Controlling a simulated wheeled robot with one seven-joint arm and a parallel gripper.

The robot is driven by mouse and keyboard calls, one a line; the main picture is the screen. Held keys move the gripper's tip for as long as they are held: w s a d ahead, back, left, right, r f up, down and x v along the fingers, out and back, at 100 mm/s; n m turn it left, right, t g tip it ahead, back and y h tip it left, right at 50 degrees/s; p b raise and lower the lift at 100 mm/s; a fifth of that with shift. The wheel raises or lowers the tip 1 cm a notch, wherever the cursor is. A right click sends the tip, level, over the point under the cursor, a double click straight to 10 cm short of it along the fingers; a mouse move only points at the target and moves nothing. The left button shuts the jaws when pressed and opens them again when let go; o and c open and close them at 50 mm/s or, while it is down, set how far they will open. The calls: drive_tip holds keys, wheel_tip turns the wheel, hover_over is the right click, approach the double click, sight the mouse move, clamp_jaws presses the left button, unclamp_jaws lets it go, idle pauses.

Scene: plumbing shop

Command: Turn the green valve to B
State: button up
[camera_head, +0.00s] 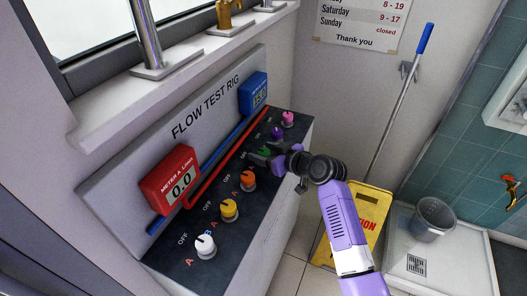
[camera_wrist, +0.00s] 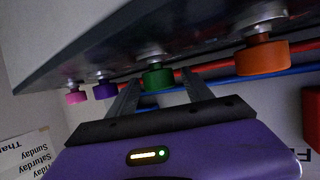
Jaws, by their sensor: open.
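The green valve (camera_wrist: 158,78) is a round knob in a row on the dark panel of the flow test rig. In the wrist view the two fingers of my gripper (camera_wrist: 157,88) are spread on either side of it, apart from each other. In the head view my gripper (camera_head: 272,157) is over the panel at the green valve (camera_head: 264,150), hiding most of it and its labels. I cannot tell its pointer's setting. The red meter A (camera_head: 170,181) reads 0.0. The blue meter (camera_head: 254,94) shows digits that I cannot read surely.
An orange valve (camera_head: 248,180) and a purple valve (camera_head: 277,133) flank the green one. A yellow valve (camera_head: 229,209), white valve (camera_head: 205,246) and pink valve (camera_head: 288,118) share the panel. A yellow sign (camera_head: 369,213) and grey bucket (camera_head: 433,219) stand right.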

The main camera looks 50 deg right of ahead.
clamp_jaws()
